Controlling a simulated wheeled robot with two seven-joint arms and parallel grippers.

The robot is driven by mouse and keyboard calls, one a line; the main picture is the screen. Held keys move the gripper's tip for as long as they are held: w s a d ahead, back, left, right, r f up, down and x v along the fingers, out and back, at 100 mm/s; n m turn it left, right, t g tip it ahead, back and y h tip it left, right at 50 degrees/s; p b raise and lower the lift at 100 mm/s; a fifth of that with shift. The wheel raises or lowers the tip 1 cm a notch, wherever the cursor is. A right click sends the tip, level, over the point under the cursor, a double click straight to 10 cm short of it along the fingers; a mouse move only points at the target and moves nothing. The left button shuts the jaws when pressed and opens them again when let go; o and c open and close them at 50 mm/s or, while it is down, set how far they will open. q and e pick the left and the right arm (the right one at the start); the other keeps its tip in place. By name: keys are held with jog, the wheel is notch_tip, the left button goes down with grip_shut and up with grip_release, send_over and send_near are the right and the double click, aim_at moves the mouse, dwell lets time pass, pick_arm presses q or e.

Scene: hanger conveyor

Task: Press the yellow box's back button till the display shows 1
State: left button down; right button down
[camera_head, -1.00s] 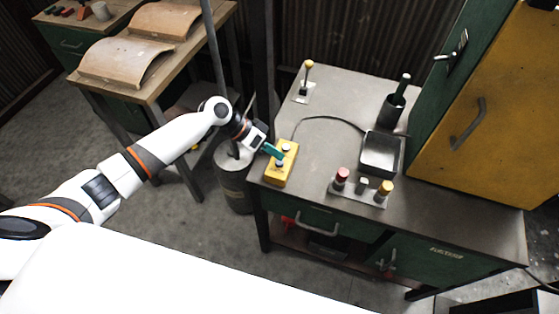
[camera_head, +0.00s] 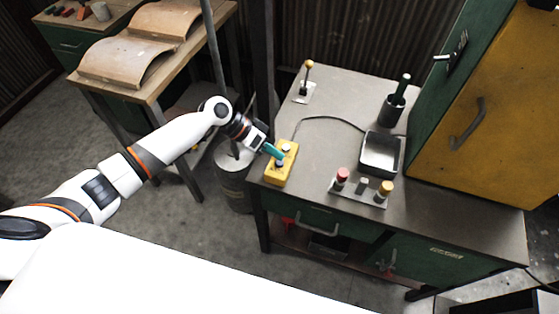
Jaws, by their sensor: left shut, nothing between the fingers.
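The yellow box (camera_head: 281,172) lies near the left edge of the workbench top, with a dark cable running from its far end. It has a light back button (camera_head: 286,148) and a second button (camera_head: 279,163) nearer the front. My left gripper (camera_head: 275,152), with teal fingers, is shut and empty. Its fingertips are over the middle of the box, between the two buttons in the picture; whether they touch the box I cannot tell. No display can be made out. My right gripper is not in view.
On the workbench (camera_head: 330,97) stand a small lever (camera_head: 306,78), a dark cup with a handle (camera_head: 392,108), a metal tray (camera_head: 399,170) and a plate with red and yellow knobs (camera_head: 357,193). A green and yellow cabinet (camera_head: 480,110) rises at the right. A grey bin stands below my left arm.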

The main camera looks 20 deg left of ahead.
pick_arm(q)
jog(key=shift+f, duration=0.1)
jog(key=shift+f+b, duration=0.35)
